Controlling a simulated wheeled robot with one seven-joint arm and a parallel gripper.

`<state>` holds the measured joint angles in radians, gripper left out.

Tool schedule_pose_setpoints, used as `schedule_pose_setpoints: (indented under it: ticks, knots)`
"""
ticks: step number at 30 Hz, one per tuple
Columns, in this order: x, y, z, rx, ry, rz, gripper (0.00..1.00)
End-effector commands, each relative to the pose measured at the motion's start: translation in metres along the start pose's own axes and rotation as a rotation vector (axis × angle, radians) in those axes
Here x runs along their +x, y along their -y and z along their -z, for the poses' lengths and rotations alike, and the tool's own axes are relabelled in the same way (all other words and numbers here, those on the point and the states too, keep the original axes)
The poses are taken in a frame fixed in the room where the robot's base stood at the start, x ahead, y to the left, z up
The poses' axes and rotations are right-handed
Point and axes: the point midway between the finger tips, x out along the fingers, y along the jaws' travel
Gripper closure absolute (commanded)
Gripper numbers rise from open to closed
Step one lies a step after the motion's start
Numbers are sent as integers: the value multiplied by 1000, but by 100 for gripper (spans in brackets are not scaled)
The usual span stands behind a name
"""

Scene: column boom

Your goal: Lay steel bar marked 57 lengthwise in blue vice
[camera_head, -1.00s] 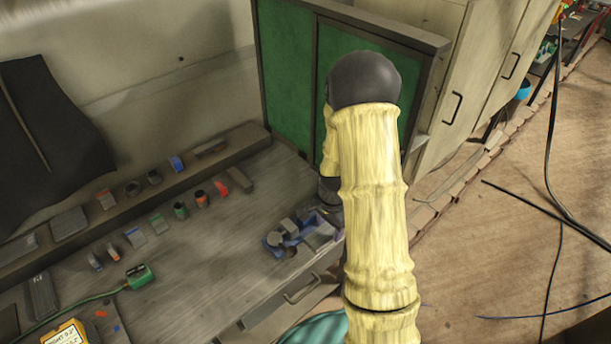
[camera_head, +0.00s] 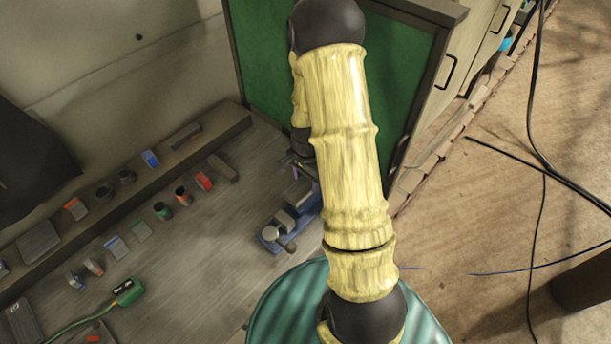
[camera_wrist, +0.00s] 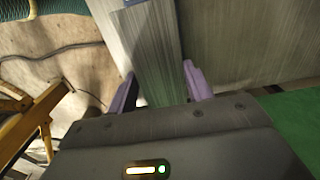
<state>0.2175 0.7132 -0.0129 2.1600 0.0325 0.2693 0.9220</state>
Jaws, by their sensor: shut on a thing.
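My gripper (camera_wrist: 160,80) shows in the wrist view with a purple finger on each side of a flat grey steel bar (camera_wrist: 152,45). It is shut on this bar, which extends away from the palm towards the top edge. No number is readable on it. In the head view the blue vice (camera_head: 268,238) stands at the bench's right front edge, with grey jaws and a round-ended screw. My gripper (camera_head: 304,168) is by the vice's far end there, small and mostly hidden behind my arm. My arm also covers part of the vice's right side.
Several small blocks and cylinders lie on the bench and its back ledge (camera_head: 130,190), left of the vice. A green device with a cable (camera_head: 127,292) lies at front left. A green panel (camera_head: 262,60) stands behind my arm. Bench between vice and blocks is clear.

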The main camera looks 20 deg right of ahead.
Motion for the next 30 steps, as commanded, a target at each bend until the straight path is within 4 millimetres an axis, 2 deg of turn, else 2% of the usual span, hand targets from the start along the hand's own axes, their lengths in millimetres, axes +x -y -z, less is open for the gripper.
schedule_pose_setpoints:
  ticks: [11,30]
  knots:
    - [8,0,0,0,0,1,89]
    - [47,0,1,2,-1,1,89]
